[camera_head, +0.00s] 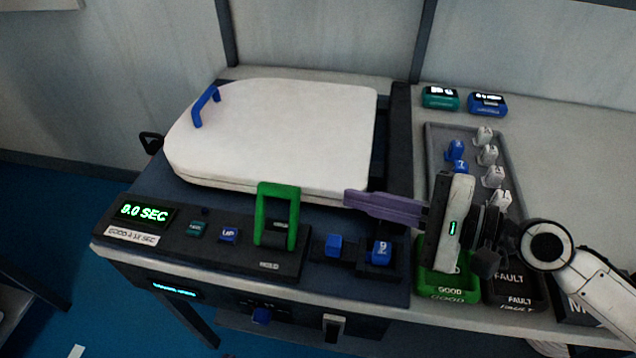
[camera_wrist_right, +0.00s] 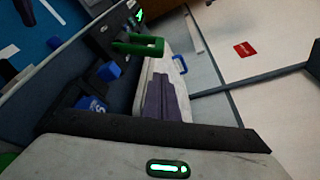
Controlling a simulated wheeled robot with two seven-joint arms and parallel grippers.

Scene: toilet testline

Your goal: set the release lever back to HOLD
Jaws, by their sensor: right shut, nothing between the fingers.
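The release lever appears to be the green arched handle (camera_head: 278,190) on the front control panel; it stands up from a dark base (camera_head: 268,250) with small lettering I cannot read surely. The lever also shows in the wrist view (camera_wrist_right: 140,47), ahead of and to the left of the fingers. My right gripper (camera_head: 350,198) has purple fingers, shut and empty, pointing left over the panel's right part. Its tips are to the right of the lever, apart from it. The fingers also show in the wrist view (camera_wrist_right: 161,82). My left gripper is not in view.
A white closed lid (camera_head: 275,130) with a blue handle (camera_head: 206,105) lies behind the panel. The display (camera_head: 145,213) reads 0.0 SEC. Blue knobs (camera_head: 334,245) sit right of the lever. A green GOOD bin (camera_head: 450,285), black FAULT bin (camera_head: 512,290) and grey tray (camera_head: 437,140) stand at right.

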